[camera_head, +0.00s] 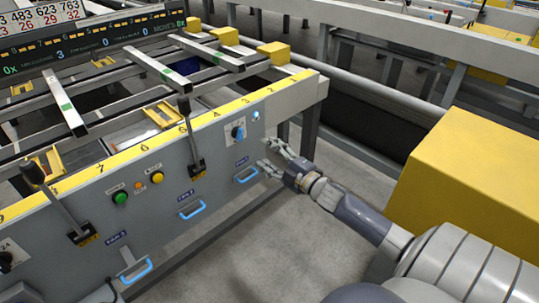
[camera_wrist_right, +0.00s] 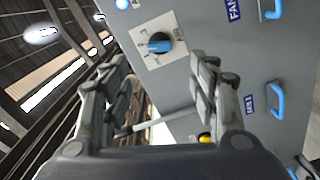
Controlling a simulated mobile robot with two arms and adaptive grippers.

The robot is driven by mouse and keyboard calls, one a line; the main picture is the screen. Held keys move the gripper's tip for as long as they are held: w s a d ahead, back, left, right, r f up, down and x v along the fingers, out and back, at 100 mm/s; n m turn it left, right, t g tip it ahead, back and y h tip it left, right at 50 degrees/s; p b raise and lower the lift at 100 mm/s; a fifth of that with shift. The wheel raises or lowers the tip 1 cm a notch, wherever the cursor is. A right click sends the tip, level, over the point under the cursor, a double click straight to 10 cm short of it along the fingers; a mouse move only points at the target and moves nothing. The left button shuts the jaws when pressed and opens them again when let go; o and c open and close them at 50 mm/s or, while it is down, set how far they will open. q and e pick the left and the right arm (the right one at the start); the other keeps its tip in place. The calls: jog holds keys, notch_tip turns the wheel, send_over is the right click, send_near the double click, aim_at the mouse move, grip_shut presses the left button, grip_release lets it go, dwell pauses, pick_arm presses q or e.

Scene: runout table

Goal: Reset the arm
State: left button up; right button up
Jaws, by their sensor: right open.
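My right gripper (camera_head: 265,155) is open and empty in the head view, with its arm coming in from the lower right. Its fingers point at the right end of the grey control panel (camera_head: 225,190), just below a blue rotary knob (camera_head: 238,132) and near a blue handle (camera_head: 246,175). In the right wrist view the gripper's two fingers (camera_wrist_right: 160,65) are spread apart. The knob (camera_wrist_right: 159,43) shows beyond the gap between them, and nothing is held. Whether a finger touches the panel cannot be told.
The panel carries black levers (camera_head: 190,135), a green button (camera_head: 120,197), a yellow button (camera_head: 156,178) and more blue handles (camera_head: 191,210). A large yellow box (camera_head: 470,175) stands right of my forearm. Grey floor (camera_head: 270,240) is clear in front of the panel.

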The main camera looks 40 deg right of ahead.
dwell(0.5)
jog(key=s+a+f+m+g+h, duration=0.1)
jog(key=s+a+f+m+g, duration=0.2)
jog(key=f, duration=0.5)
jog(key=s+a+f+m+g+h, duration=0.1)
jog(key=s+a+f+m+g, duration=0.1)
jog(key=s+f, duration=0.5)
jog(key=s+a+f+m+g+h, duration=0.1)
jog(key=s+a+f+m+g, duration=0.15)
jog(key=f, duration=0.75)
jog(key=s+a+f+m+g+y, duration=0.1)
jog(key=s+a+f+m+g, duration=0.35)
jog(key=s+a+f, duration=0.55)
jog(key=s+a+f+g+y, duration=0.1)
jog(key=s+a+f+g, duration=0.25)
jog(key=s+a, duration=0.45)
pick_arm(q)
jog(key=s+a+g+p, duration=0.1)
jog(key=s+a+p, duration=0.2)
jog(key=s+p, duration=1.3)
jog(key=shift+s+f, duration=0.45)
jog(key=shift+s, duration=0.25)
pick_arm(e)
jog(key=s+d, duration=0.2)
jog(key=s, duration=0.7)
jog(key=s+d+g, duration=0.1)
jog(key=s+d, duration=0.2)
jog(key=s, duration=0.7)
jog(key=shift+d, duration=0.15)
jog(key=shift+g, duration=0.25)
